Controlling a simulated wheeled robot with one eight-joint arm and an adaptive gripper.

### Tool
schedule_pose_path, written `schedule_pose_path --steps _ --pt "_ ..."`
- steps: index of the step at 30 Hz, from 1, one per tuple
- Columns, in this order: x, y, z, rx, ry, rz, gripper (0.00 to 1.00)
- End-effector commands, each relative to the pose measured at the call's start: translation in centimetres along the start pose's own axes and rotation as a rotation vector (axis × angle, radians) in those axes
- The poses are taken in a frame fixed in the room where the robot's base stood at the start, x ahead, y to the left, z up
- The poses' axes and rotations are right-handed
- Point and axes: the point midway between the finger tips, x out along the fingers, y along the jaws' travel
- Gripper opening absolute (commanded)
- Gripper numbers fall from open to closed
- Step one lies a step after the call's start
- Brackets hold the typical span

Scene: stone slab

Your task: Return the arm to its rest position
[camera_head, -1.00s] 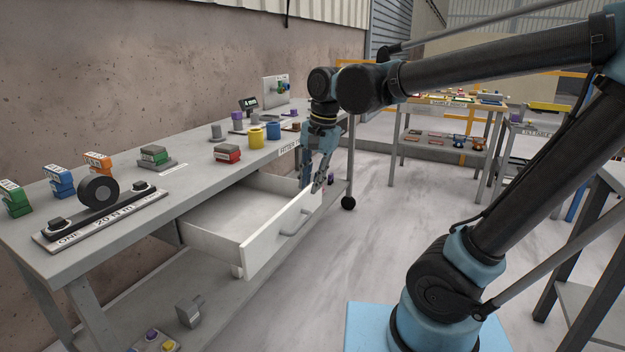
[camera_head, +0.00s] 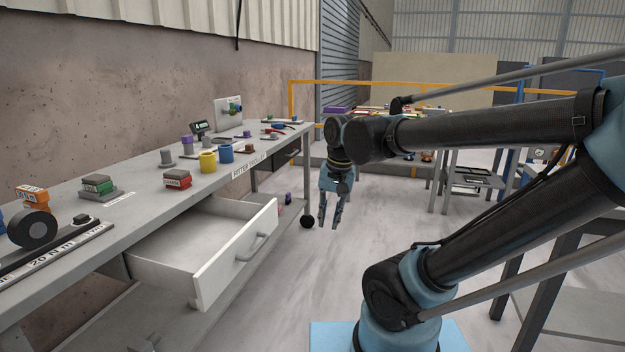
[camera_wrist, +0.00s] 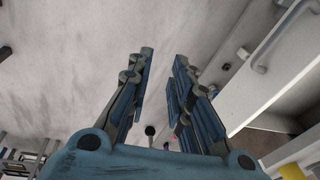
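My gripper (camera_head: 331,222) hangs fingers down over the floor, to the right of the open white drawer (camera_head: 228,268) in the camera_head view. It is clear of the drawer front and its handle. In the camera_wrist view my gripper (camera_wrist: 163,58) has its two fingers apart with nothing between them. The open drawer (camera_wrist: 262,85) shows at the right of that view, with its handle. The drawer's visible inside is empty. My arm reaches in from the right of the camera_head view, bent at the elbow.
The grey workbench (camera_head: 120,215) along the wall holds a yellow cup (camera_head: 208,161), a blue cup (camera_head: 226,153), a red-and-grey block (camera_head: 177,179) and a black roll (camera_head: 32,228). More tables stand at the back and right. The floor (camera_head: 300,290) beside the drawer is open.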

Motion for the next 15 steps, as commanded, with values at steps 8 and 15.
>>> schedule_pose_path --steps 8,15 --pt "2.4 7.3 0.8 -0.061 0.034 0.039 0.20" --pt "4.6 12.5 2.6 -0.122 0.052 0.079 0.20"
